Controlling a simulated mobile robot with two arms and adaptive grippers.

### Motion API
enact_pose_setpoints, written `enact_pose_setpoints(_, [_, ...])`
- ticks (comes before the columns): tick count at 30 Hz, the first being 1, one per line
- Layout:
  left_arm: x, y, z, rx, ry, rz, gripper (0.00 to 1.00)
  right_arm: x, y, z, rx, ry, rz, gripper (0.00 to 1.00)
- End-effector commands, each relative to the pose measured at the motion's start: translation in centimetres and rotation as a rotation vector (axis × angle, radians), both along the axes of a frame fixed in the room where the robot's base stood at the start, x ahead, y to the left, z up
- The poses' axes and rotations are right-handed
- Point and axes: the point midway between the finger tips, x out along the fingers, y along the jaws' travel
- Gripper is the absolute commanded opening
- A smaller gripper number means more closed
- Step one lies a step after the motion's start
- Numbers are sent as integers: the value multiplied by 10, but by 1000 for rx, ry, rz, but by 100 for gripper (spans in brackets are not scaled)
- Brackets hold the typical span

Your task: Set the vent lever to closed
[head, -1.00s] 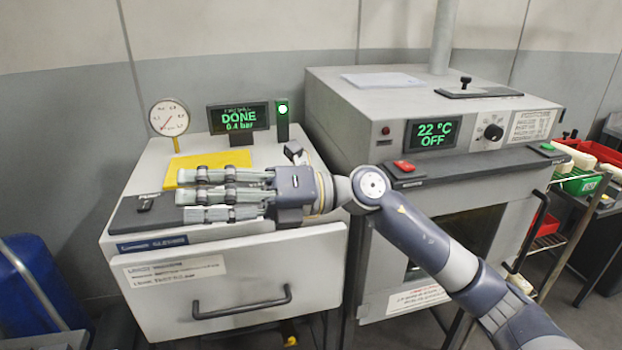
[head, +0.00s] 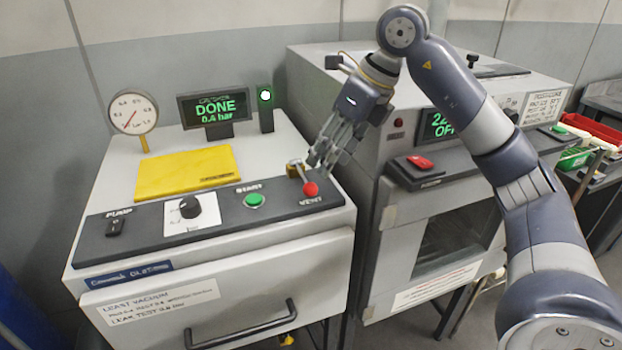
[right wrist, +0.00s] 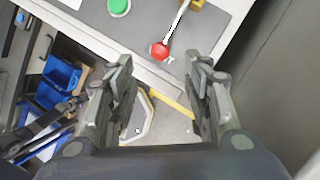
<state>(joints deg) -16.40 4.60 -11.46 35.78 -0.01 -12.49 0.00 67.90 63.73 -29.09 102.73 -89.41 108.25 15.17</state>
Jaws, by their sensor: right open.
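The vent lever (head: 310,188) has a red ball knob on a short rod and a brass-coloured base. It stands at the right end of the dark control panel (head: 228,214), above the VENT label, with the knob toward the panel's front edge. My right gripper (head: 322,160) is open, pointing down just behind and beside the lever. In the right wrist view the red knob (right wrist: 158,51) lies just beyond the gap between the open fingertips (right wrist: 162,72), and nothing is between the fingers. Whether a finger touches the lever is unclear. My left gripper is out of view.
The panel also carries a pump switch (head: 115,228), a black dial (head: 190,207) and a green start button (head: 254,200). Behind are a yellow pad (head: 185,172), a gauge (head: 133,112) and a display (head: 213,106) reading DONE 0.4 bar. An oven (head: 440,200) stands close on the right.

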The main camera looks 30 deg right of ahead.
Motion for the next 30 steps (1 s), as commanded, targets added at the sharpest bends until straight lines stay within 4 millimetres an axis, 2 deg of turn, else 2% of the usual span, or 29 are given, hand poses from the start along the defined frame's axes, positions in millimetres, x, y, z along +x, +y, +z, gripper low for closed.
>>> enact_pose_setpoints(1, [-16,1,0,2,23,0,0,3,3,-11,-1,5,0,46])
enact_pose_setpoints(3, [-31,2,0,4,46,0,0,7,7,-24,0,6,2,46])
enact_pose_setpoints(7, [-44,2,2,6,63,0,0,15,13,-45,1,5,2,46])
enact_pose_setpoints(12, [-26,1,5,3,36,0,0,23,18,-65,2,2,2,46])
enact_pose_setpoints(15, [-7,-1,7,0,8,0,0,25,20,-71,1,1,3,46])
enact_pose_setpoints(18, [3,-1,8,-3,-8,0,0,26,21,-74,1,0,3,46])
enact_pose_setpoints(24, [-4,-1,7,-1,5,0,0,26,21,-74,1,-1,2,46])
enact_pose_setpoints(25, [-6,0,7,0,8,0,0,26,21,-74,1,-1,2,44])
enact_pose_setpoints(30, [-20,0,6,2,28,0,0,26,21,-74,3,0,3,5])
